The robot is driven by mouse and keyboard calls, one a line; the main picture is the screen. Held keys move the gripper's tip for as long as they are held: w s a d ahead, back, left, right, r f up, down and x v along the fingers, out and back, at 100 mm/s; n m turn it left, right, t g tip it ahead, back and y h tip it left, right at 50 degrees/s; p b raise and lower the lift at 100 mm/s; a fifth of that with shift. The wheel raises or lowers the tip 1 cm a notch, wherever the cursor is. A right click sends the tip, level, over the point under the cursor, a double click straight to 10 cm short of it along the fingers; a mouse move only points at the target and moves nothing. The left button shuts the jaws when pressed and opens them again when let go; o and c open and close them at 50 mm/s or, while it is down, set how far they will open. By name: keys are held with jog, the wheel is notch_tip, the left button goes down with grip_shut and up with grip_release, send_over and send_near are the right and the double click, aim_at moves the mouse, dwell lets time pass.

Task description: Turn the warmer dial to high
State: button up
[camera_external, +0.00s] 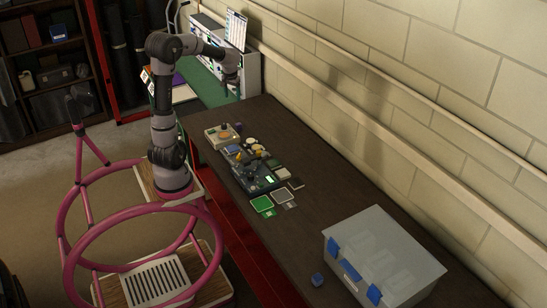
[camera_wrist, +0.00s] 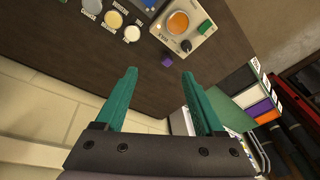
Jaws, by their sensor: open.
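The warmer is a small cream box (camera_external: 212,139) with an orange round plate on top, at the far end of the dark workbench. In the wrist view the warmer (camera_wrist: 205,25) is at the top, with a black dial (camera_wrist: 186,46) at its lower corner and a green part beside it. The dial's setting is too small to read. My gripper (camera_wrist: 159,73) has two green fingers spread apart with nothing between them. It is raised near the bench's far end, apart from the warmer and dial. In the external view my gripper (camera_external: 239,92) is small and partly unclear.
A small purple block (camera_wrist: 167,61) lies near the warmer. A dark tray of tins, brushes and small parts (camera_external: 262,187) is nearer, with green and grey squares beside it. A clear lidded bin with blue latches (camera_external: 385,258) stands at the near end. The block wall (camera_external: 420,90) borders the bench.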

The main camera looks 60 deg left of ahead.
aim_at(224, 124)
jog(key=a+f+n+g+h, duration=0.15)
jog(key=a+f+n, duration=0.45)
jog(key=a+f, duration=0.85)
jog(key=shift+h, duration=0.45)
notch_tip(224, 124, down, 10)
jog(key=shift+s+f, duration=0.1)
grip_shut()
